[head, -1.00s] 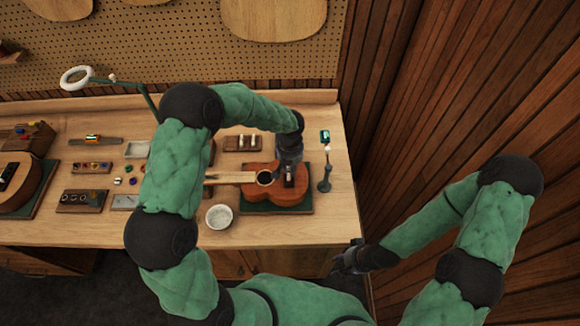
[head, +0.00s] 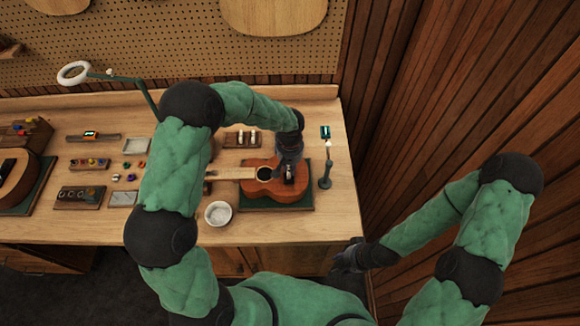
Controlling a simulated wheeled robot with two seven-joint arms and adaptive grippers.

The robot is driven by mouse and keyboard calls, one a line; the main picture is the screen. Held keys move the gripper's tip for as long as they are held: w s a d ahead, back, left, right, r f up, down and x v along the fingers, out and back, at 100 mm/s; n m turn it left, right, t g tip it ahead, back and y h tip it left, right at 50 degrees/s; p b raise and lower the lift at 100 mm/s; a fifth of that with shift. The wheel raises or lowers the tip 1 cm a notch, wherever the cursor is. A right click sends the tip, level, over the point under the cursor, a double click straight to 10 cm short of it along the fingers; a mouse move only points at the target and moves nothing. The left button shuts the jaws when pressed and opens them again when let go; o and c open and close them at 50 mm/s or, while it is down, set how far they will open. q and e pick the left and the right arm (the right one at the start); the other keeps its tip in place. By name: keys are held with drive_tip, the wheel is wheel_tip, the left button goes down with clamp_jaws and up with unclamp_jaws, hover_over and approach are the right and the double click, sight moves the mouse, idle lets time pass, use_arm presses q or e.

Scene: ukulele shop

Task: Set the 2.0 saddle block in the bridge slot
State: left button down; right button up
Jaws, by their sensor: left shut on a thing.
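A brown ukulele (head: 263,193) lies on a dark green mat (head: 306,205) at the right of the workbench, its neck pointing left. My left gripper (head: 289,175) reaches down over the ukulele's body, right of the sound hole, at the bridge. It is shut on the small saddle block, which is mostly hidden by the fingers; its 2.0 mark cannot be read. The bridge slot is also hidden, so I cannot tell whether the block is in it. My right gripper (head: 350,258) is off the bench's front right corner, too dark and small to show its jaws.
A wooden holder (head: 232,141) with light pieces stands behind the ukulele. A white bowl (head: 218,213) is at the front left of it. A small stand (head: 325,180) is close on the right. Trays and small parts fill the bench's left side. A wood-panelled wall (head: 440,100) bounds the right.

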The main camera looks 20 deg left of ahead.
idle(0.4)
use_arm(q)
drive_tip(key=c, duration=1.1)
unclamp_jaws()
drive_tip(key=shift+o, duration=1.4)
drive_tip(key=shift+r, duration=0.15)
drive_tip(key=shift+r+p, duration=1.55)
drive_tip(key=shift+r, duration=1.8)
